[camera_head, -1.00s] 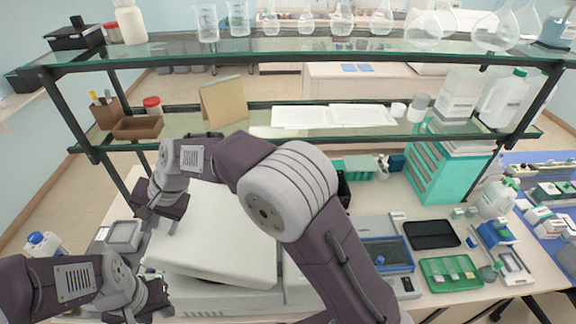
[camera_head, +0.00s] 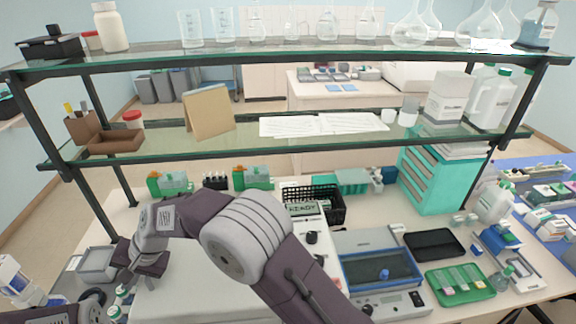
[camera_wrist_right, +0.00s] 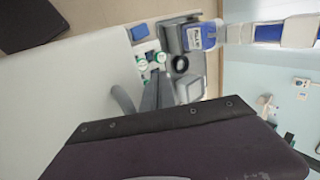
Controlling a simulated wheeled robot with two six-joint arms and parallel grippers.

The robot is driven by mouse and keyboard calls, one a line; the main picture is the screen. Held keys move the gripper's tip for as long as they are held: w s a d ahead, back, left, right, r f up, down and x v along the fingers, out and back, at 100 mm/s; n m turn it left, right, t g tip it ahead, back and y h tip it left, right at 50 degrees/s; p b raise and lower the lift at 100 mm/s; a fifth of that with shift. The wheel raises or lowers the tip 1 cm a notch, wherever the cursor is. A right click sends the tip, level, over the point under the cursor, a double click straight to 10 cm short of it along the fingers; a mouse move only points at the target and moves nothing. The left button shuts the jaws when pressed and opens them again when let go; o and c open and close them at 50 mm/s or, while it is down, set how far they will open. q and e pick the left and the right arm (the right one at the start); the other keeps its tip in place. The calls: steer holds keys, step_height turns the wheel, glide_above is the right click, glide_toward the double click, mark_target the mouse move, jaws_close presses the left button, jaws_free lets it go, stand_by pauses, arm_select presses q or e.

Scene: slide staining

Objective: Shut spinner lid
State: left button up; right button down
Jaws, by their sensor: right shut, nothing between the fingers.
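The spinner's broad pale lid (camera_head: 190,292) lies low at the bottom left of the head view and looks nearly flat. Its front edge and the spinner body are cut off by the frame, so I cannot tell whether it is fully closed. The lid also fills the left of the right wrist view (camera_wrist_right: 60,95). My right arm reaches across it from the right. My right gripper (camera_head: 129,284) is shut and empty at the lid's left edge; its fingers (camera_wrist_right: 148,98) show beside the lid in the wrist view. My left arm shows at the bottom left; its gripper is out of frame.
A blue-windowed device (camera_head: 375,262), a black tray (camera_head: 434,245) and a green slide tray (camera_head: 461,284) are farther right. A grey weighing pan (camera_head: 97,263) and small bottles are left. A glass shelf (camera_head: 350,130) spans above.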

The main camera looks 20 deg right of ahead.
stand_by(0.7)
steer(key=w+a+r+p, duration=0.1)
steer(key=a+r+p, duration=0.3)
steer(key=r, duration=0.8)
steer(key=shift+w+a+r, duration=0.25)
steer(key=shift+a+r, duration=0.05)
steer(key=shift+a, duration=0.15)
